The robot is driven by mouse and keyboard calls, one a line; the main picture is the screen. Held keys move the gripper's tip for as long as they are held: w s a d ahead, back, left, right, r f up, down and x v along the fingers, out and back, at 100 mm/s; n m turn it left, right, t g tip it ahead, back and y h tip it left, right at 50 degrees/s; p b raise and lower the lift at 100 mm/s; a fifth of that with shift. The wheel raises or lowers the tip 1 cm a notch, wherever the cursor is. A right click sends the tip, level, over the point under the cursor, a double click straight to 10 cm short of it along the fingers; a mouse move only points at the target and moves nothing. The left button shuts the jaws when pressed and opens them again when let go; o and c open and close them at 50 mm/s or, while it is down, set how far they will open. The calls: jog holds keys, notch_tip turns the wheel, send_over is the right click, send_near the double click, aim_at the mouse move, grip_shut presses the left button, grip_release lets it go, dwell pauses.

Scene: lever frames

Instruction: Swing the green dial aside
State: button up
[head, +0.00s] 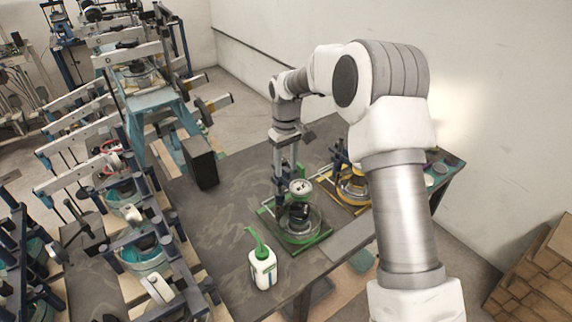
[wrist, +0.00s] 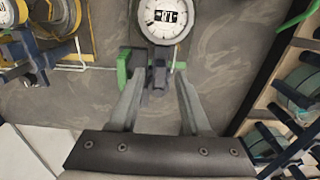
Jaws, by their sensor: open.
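The green dial's white round face (head: 300,187) sits above a ring-shaped apparatus on a green base (head: 292,245) on the dark table. In the wrist view the dial face (wrist: 165,18) is at the top centre, with a dark bracket (wrist: 158,76) below it and a green part (wrist: 123,68) to the left. My gripper (head: 283,178) points down beside the dial in the head view. In the wrist view my gripper (wrist: 158,88) is open, its fingers on either side of the bracket. I cannot tell whether they touch it. The dial's rear is hidden.
A similar yellow-based apparatus (head: 350,190) stands close behind to the right. A white bottle with a green spout (head: 263,268) stands in front. A black box (head: 200,163) stands at the left. Several blue-framed devices (head: 140,240) fill the left side. The wall is behind.

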jog(key=shift+f, duration=0.3)
grip_shut()
jog(key=shift+r, duration=0.1)
dwell(1.2)
